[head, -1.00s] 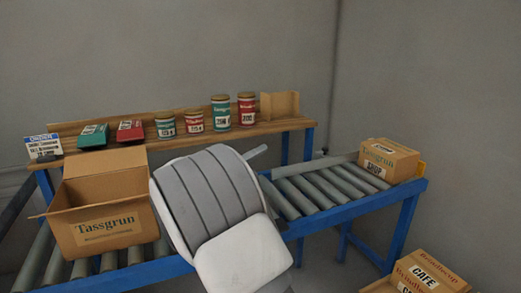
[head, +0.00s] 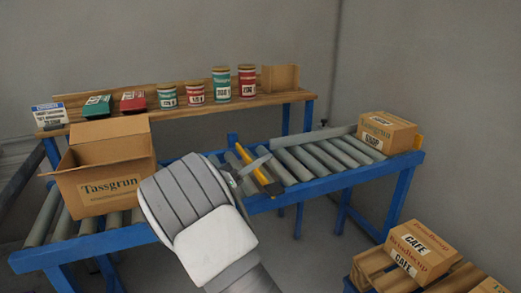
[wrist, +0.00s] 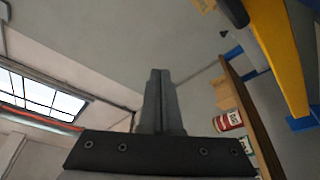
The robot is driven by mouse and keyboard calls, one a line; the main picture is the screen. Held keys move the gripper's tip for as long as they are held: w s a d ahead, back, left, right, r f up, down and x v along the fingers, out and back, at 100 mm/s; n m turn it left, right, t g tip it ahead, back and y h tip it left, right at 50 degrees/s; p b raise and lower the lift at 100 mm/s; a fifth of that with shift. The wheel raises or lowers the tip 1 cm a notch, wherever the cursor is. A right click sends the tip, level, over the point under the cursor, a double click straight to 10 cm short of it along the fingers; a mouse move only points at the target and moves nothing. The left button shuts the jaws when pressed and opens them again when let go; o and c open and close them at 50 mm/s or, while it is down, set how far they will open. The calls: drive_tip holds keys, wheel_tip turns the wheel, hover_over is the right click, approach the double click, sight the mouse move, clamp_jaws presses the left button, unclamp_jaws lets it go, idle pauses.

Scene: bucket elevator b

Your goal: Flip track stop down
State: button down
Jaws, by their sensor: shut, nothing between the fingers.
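The track stop is a yellow bar (head: 262,178) with dark parts at its lower end, at the near edge of the roller conveyor in the middle of the head view. It slants from upper left to lower right. The yellow bar (wrist: 276,50) also crosses the upper right of the wrist view. My gripper (head: 262,162) is shut and empty, close beside the bar in the head view; I cannot tell whether they touch. In the wrist view the closed fingers (wrist: 160,75) point up, left of the bar and apart from it in the picture.
An open Tassgrun carton (head: 105,188) stands on the left rollers. A closed carton (head: 388,133) sits at the conveyor's right end. A wooden shelf (head: 190,109) behind holds tins and packets. Cafe boxes (head: 422,248) lie on a pallet at lower right.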

drive_tip(key=shift+s+d+f, duration=0.1)
drive_tip(key=shift+s+f, duration=0.1)
drive_tip(key=shift+f, duration=0.6)
drive_tip(key=shift+s+d+f, duration=0.1)
drive_tip(key=shift+s+f, duration=0.05)
drive_tip(key=shift+f, duration=0.7)
drive_tip(key=shift+s+f, duration=0.2)
drive_tip(key=shift+f, duration=0.6)
drive_tip(key=shift+r, duration=0.15)
drive_tip(key=s+a+p, duration=0.3)
drive_tip(key=a, duration=0.6)
drive_tip(key=shift+r, duration=0.2)
